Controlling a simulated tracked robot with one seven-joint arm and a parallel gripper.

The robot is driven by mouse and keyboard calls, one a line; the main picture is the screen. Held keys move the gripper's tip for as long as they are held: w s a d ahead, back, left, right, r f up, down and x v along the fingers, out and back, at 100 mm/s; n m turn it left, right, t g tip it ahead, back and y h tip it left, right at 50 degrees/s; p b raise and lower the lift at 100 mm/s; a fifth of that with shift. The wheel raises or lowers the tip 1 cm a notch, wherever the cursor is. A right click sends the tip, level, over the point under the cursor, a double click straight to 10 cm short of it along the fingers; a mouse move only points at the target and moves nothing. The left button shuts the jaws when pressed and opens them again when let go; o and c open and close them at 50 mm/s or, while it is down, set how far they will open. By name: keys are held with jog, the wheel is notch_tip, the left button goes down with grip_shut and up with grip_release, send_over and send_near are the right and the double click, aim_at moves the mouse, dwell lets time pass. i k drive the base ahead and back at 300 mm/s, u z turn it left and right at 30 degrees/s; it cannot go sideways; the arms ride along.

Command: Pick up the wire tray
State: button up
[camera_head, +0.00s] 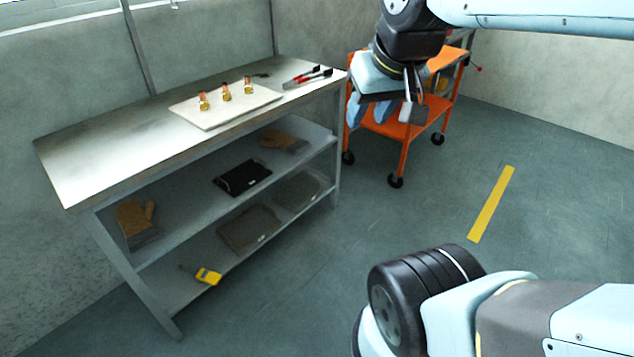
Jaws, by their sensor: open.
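Two flat, grey, mesh-like trays lie on the bottom shelf of the steel bench: a nearer tray (250,229) and a farther tray (298,190). Either may be the wire tray; the view is too small to tell. A black tray (242,178) with a pale label lies on the middle shelf. My gripper (367,116) hangs in the air at the upper middle, right of the bench and in front of the orange cart. It is open, its fingers point down, and it is well apart from all the trays.
The bench top (90,160) holds a white board (215,113) with three small brass-coloured parts, and red-handled tongs (302,80). Gloves (135,220) and a yellow meter (208,276) lie on the shelves. An orange cart (405,130) stands right of the bench. Floor in front is clear.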

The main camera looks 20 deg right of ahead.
aim_at(312, 197)
jog(key=z, duration=1.15)
jog(key=i, duration=1.65)
jog(key=u, duration=0.7)
